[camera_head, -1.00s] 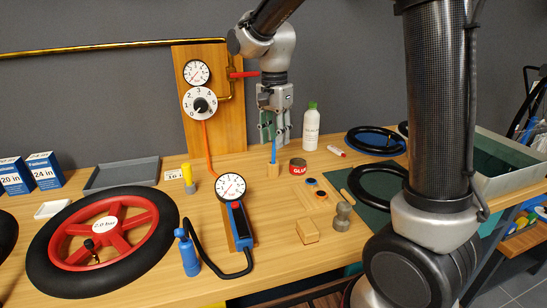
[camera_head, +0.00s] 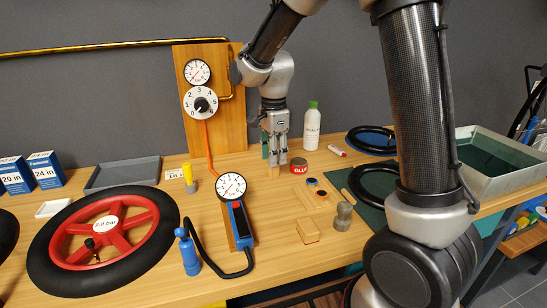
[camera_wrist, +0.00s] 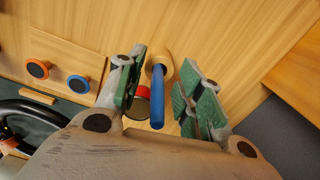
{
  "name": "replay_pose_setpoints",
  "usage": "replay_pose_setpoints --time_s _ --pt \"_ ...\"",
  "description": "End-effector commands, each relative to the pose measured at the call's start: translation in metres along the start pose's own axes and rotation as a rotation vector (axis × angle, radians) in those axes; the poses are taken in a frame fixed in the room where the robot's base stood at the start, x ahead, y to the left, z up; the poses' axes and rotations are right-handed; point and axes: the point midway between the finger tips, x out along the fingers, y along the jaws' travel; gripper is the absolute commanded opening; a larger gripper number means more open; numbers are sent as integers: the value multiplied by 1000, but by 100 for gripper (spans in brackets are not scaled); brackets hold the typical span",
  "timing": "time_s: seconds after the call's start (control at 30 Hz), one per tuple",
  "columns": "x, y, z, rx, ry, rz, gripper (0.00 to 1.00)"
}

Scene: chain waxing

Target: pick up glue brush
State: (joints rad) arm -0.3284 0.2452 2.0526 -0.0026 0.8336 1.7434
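The glue brush (camera_wrist: 158,105) has a blue handle that stands up from a round wooden holder (camera_wrist: 160,65) in the wrist view. In the head view the small wooden holder (camera_head: 273,172) shows below my gripper (camera_head: 275,155), which hides the brush. In the wrist view my gripper (camera_wrist: 163,88) is open, with green-padded fingers on either side of the handle. A gap shows between each finger and the handle. The red glue tin (camera_head: 299,167) stands just right of the holder.
A white bottle (camera_head: 312,128) stands behind the tin. A round pressure gauge (camera_head: 231,186) is left of the holder. The wooden gauge board (camera_head: 232,130) rises behind left.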

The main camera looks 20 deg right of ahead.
Motion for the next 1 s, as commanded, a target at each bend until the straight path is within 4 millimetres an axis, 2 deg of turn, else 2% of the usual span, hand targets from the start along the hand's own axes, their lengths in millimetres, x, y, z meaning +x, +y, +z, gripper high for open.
replay_pose_setpoints --time_s 0.13,0.17,0.33,0.37,0.77,0.87,1.0 --pt "0 0 0 0 0 0 36" --pt "0 0 0 0 0 0 33" --pt "-1 0 0 0 0 -1 2" --pt "-1 0 0 0 0 -1 0" --pt "-4 0 0 0 0 -2 0" --pt "-17 -1 0 0 -1 -4 0" --pt "-46 -2 0 0 -1 -6 0"
